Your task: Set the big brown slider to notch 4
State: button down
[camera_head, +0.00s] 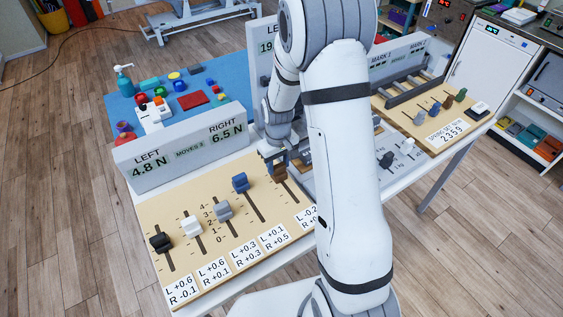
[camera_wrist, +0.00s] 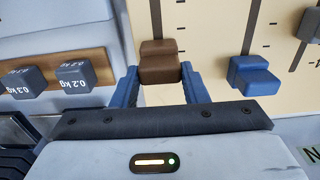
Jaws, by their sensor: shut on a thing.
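The big brown slider (camera_head: 279,172) is at the far end of its slot on the beige slider board (camera_head: 228,248), the rightmost in the row that I can see. In the wrist view the brown slider (camera_wrist: 159,62) is between my two blue fingers, with its slot running away beyond it. My gripper (camera_wrist: 160,84) is shut on it; in the head view my gripper (camera_head: 274,156) reaches it from above. Scale numbers 4 to 0 stand left of the grey slider (camera_head: 223,210), 4 at the far end. My arm hides the board's right end.
Black (camera_head: 160,242), white (camera_head: 191,226) and blue (camera_head: 240,183) sliders share the board. The display panel (camera_head: 181,147) behind reads LEFT 4.8 N, RIGHT 6.5 N, MOVES 3. Weights marked 0.2 kg (camera_wrist: 75,76) and 0.3 kg (camera_wrist: 25,82) stand beside my gripper in the wrist view.

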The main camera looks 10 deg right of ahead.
jog(key=w, duration=0.1)
jog(key=w+a, duration=0.1)
jog(key=w, duration=0.1)
jog(key=shift+b, duration=0.4)
jog(key=shift+w+r, duration=0.15)
jog(key=shift+w, duration=0.05)
jog(key=c, duration=0.9)
grip_release()
jog(key=shift+o, duration=0.3)
notch_tip(320, 180, up, 8)
jog(key=b, duration=0.1)
jog(key=shift+f, duration=0.2)
